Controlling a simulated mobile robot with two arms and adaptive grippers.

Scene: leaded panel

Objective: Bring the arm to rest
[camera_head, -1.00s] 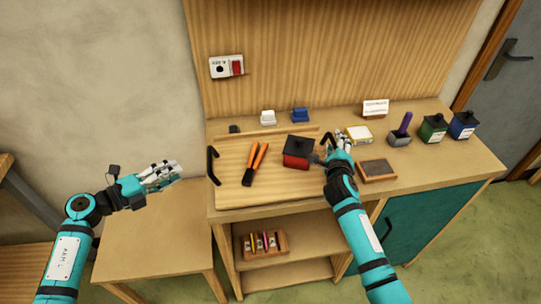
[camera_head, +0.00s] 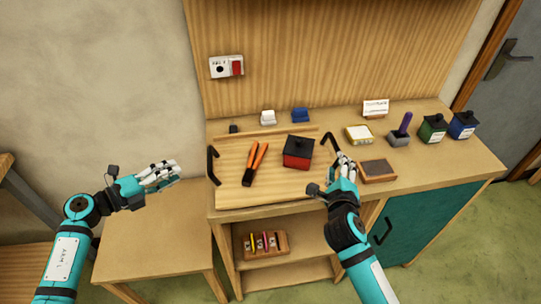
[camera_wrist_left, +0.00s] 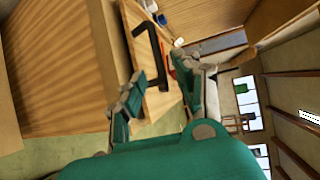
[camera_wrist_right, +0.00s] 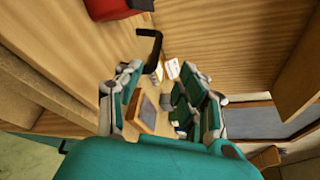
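My left gripper (camera_head: 160,177) hangs over the low side table at the left of the head view. In the left wrist view (camera_wrist_left: 160,95) its fingers are spread with nothing between them. My right gripper (camera_head: 345,172) is over the front part of the bench, between the tray's right black handle and the brown-topped block. In the right wrist view (camera_wrist_right: 158,95) its fingers are apart and empty. A red box with a black lid (camera_head: 298,152) stands on the wooden tray, left of my right gripper and apart from it.
Orange-handled pliers (camera_head: 255,163) lie on the wooden tray (camera_head: 285,188), which has black handles. The brown-topped block (camera_head: 377,170) is close to my right gripper. Green (camera_head: 432,128) and blue (camera_head: 463,125) containers stand at the right. The low side table (camera_head: 155,235) is bare.

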